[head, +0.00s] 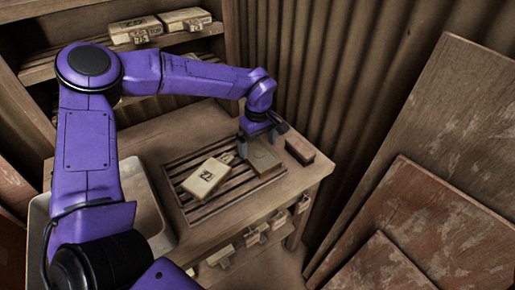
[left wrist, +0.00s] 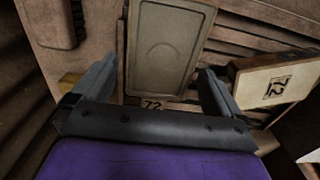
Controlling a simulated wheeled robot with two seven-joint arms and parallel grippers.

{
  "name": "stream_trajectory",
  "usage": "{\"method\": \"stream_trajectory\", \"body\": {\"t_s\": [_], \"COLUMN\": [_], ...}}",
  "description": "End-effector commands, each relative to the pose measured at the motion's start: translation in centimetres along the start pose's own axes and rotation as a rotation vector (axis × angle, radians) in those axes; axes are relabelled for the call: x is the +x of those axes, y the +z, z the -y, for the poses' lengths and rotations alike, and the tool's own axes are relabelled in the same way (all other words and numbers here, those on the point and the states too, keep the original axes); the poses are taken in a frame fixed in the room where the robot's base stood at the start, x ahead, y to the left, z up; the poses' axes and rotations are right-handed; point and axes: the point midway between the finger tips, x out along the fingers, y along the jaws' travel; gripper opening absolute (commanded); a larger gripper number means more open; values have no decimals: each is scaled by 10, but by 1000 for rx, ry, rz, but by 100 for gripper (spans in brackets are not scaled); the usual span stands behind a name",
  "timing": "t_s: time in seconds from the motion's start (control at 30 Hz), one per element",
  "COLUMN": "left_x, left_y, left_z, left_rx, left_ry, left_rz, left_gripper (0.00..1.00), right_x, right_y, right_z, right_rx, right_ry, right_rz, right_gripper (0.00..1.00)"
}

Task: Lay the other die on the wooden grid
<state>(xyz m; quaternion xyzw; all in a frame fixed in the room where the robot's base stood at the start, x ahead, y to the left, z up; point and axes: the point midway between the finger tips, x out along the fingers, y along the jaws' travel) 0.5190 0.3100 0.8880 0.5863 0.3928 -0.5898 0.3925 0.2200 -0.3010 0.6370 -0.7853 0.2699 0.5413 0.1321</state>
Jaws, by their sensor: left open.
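The wooden grid (head: 183,180) is a slatted rack on the bench top. A pale die (head: 207,178) marked 72 lies askew on its left part; it also shows at the right of the left wrist view (left wrist: 275,85). A second die (head: 264,158), with a plain framed top, lies on the grid's right part; it fills the middle of the left wrist view (left wrist: 165,50), with a 72 label at its near end. My left gripper (head: 262,139) is open over this plain-topped die, its fingers (left wrist: 158,68) to either side, with gaps visible. My right gripper is out of view.
A small dark brown block (head: 299,149) sits right of the grid. A metal basin (head: 150,205) is at the bench's left. More dies stand on the upper shelf (head: 185,38) and below the bench front (head: 255,235). Boards lean at the right (head: 430,215).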

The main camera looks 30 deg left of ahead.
Motion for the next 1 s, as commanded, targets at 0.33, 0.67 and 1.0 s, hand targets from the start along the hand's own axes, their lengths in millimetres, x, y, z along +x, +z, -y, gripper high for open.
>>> {"method": "stream_trajectory", "body": {"t_s": [0.33,0.67,1.0], "left_x": [-86,-101,-100], "left_y": [0,0,0], "left_z": [0,0,0], "left_rx": [-1,0,0], "left_ry": [4,1,2], "left_rz": [-1,0,0], "left_gripper": [100,100,100], "right_x": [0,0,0], "right_y": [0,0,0], "right_z": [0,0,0], "right_rx": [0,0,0], "right_ry": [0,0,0], "right_rz": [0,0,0], "right_gripper": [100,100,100]}}
